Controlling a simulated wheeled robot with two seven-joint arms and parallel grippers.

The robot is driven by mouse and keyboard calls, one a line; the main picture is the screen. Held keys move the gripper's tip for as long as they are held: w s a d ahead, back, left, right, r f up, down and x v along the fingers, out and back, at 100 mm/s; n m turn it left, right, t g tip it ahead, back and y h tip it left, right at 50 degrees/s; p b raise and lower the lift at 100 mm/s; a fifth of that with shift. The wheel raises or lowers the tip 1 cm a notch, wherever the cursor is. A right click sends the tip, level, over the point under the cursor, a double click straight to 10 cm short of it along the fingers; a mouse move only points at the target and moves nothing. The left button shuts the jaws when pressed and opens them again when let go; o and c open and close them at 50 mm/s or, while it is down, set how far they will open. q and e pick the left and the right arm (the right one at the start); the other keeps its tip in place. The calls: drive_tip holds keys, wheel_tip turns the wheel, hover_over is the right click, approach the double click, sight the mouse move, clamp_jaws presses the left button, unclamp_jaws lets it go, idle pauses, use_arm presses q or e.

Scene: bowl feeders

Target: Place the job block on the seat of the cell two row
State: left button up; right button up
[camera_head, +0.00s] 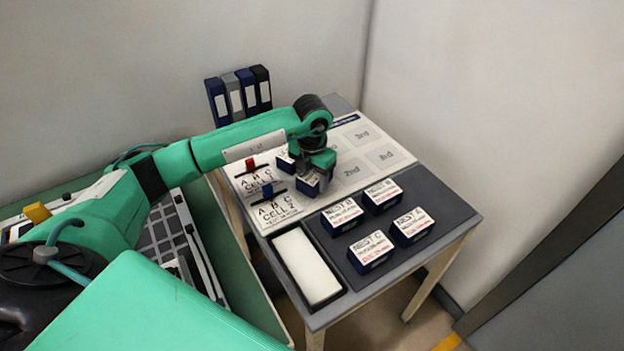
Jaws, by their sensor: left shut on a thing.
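My left gripper (314,174) points down over the right end of the label rows on the table. It is shut on a dark blue block with a white top (309,186), partly hidden by the gripper. The held block is at the right end of the cell two row (276,212), whose white card reads "A B C CELL 2" and has a blue marker (267,189). I cannot tell whether the block touches the surface. The seat under it is hidden. Another blue block (284,161) sits just behind, by the row with a red marker (250,164). My right gripper is not in view.
Several blue blocks with white NEST labels, such as NEST C (371,247), stand on a dark mat (345,270) at the right. A white pad in a black tray (307,266) lies in front. Binders (239,92) stand behind the table. Grey printed squares (386,157) lie clear at the back right.

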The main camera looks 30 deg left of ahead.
use_arm(q)
drive_tip(key=shift+f, duration=0.85)
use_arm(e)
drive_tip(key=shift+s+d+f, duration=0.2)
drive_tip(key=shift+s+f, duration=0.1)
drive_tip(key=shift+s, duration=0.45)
use_arm(q)
drive_tip(key=o, duration=0.6)
drive_tip(key=shift+f, duration=0.1)
drive_tip(key=o, duration=0.4)
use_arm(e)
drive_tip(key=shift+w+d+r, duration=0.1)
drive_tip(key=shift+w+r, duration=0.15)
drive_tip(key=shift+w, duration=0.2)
use_arm(q)
drive_tip(key=shift+o, duration=0.2)
